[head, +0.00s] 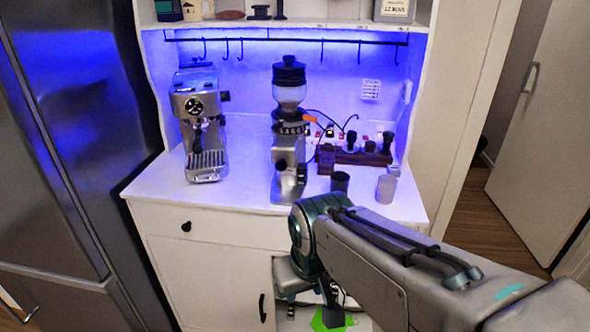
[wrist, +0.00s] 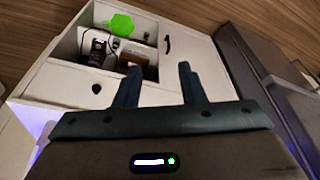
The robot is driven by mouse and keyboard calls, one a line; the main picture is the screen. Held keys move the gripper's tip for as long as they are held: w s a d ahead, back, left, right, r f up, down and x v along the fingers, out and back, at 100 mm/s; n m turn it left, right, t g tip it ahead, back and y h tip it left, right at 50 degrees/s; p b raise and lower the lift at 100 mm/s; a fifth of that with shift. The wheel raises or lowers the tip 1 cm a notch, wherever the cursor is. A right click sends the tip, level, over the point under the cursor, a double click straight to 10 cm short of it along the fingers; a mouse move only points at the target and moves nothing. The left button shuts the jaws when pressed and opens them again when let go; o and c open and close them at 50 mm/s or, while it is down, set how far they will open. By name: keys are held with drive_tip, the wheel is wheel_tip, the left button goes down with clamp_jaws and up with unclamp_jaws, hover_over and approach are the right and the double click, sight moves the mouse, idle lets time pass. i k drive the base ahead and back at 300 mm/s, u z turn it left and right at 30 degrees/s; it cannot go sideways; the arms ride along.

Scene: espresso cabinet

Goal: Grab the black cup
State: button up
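The black cup (head: 340,181) is a small dark cylinder standing on the white counter (head: 240,200), right of the coffee grinder, in the head view. A clear, pale cup (head: 386,188) stands to its right. My gripper shows in the wrist view (wrist: 159,70) with its two dark fingers apart and nothing between them. In the head view it is low, in front of the cabinet and below the counter's front edge, partly hidden by my arm. The wrist view does not show the black cup.
A grinder (head: 287,140) and an espresso machine (head: 200,125) stand left of the cup. A wooden tool stand (head: 345,158) is behind it. Hooks hang from a rail above. Below, an open cabinet compartment holds a green item (wrist: 121,25). A fridge (head: 75,120) stands at left.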

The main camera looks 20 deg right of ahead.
sight(339, 186)
drive_tip(key=z, duration=0.35)
drive_tip(key=i, duration=0.85)
drive_tip(key=z, duration=0.55)
